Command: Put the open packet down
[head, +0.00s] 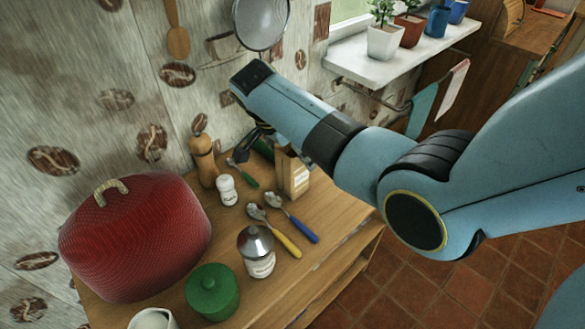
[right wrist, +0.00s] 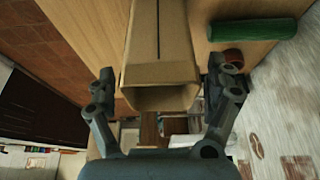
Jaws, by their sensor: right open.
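The open packet (head: 296,174) is a tan carton that stands upright on the wooden table, near its back right. In the right wrist view the packet (right wrist: 160,72) has its open mouth towards the camera. My right gripper (head: 262,136) is at the packet's top, partly hidden by my own arm. In the right wrist view its two fingers (right wrist: 160,80) are spread on either side of the packet, with a gap visible at the right finger. My left gripper is not in view.
A wooden mill (head: 203,160), a white shaker (head: 227,190), a blue-handled spoon (head: 293,218), a yellow-handled spoon (head: 273,226), a bottle (head: 257,252), a green pot (head: 212,291) and a red cosy (head: 135,238) crowd the table. A green object (right wrist: 252,29) lies near the packet.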

